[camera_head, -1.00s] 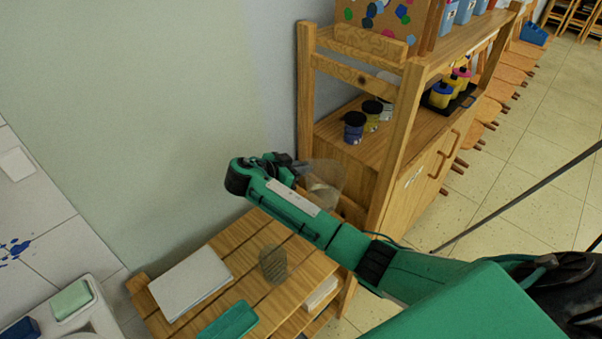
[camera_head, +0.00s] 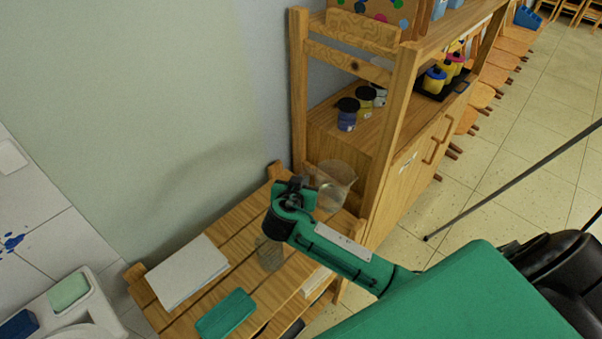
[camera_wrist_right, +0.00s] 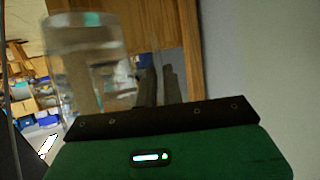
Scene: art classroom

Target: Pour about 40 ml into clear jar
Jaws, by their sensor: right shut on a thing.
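My right gripper (camera_head: 302,184) is shut on a clear beaker (camera_head: 334,190) and holds it above the back right part of the wooden slatted table. The beaker's wide rim faces up toward the head camera; how much it holds is unclear. In the right wrist view a clear vessel (camera_wrist_right: 78,65), apparently the beaker, stands left of the dark fingers (camera_wrist_right: 160,88). The clear jar (camera_head: 268,254) stands on the table, left of and below the gripper, partly hidden by my right wrist. I cannot tell its contents. My left gripper is not in view.
On the table (camera_head: 225,222) lie a white paper stack (camera_head: 187,271) and a green case (camera_head: 226,314). A wooden shelf (camera_head: 398,130) with dark-lidded jars (camera_head: 347,114) stands close behind the beaker. A wall is at the left, a sink edge (camera_head: 95,318) at bottom left.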

